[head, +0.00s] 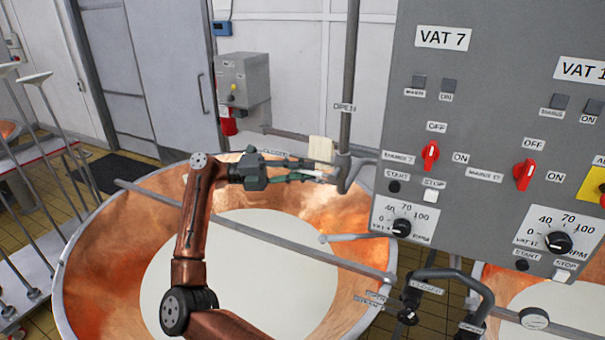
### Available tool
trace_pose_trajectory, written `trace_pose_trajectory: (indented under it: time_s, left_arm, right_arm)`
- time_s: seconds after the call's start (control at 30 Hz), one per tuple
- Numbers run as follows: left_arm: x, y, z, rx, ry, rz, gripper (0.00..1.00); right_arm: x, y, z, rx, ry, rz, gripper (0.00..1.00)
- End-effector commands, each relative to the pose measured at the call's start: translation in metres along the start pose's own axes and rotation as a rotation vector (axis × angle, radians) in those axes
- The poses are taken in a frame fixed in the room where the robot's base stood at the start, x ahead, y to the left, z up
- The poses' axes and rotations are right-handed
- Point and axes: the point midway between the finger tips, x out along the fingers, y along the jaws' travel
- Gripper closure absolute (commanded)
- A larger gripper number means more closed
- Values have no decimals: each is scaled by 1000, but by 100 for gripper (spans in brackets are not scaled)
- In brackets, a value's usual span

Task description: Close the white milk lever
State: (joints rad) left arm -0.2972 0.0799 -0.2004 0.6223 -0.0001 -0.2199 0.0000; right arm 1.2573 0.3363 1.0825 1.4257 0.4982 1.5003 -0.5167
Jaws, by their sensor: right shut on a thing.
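The white milk lever (326,179) shows as a pale end at the valve on the vertical grey pipe (348,75), above the right rim of the copper vat. My right gripper (312,173) reaches in from the left and is shut on the lever. The fingers cover most of the lever, so its exact angle is hard to tell. A CLOSED label (274,154) sits left of the pipe, just above the gripper. An OPEN label (344,107) sits on the pipe above the valve. My left gripper is out of view.
The large copper vat (90,260) holds white liquid, with a grey bar (290,249) across it. A grey control panel (460,150) with red switches stands close on the right. A pale rod (350,238) and curved pipes lie below the valve.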

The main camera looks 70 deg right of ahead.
Motion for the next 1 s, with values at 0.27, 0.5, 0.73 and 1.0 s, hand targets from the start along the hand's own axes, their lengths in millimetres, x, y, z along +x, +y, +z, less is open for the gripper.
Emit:
trace_pose_trajectory:
  time_s: [0.27,0.5,0.73,1.0]
  left_arm:
    - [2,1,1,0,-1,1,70]
    - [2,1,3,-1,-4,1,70]
    - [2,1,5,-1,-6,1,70]
    - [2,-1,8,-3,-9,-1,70]
  right_arm:
    - [-1,2,0,-8,-4,-13,100]
    - [-1,3,-1,-8,-3,-12,100]
    - [-1,2,-1,-8,-3,-12,70]
    - [-4,2,0,-7,-5,-13,70]
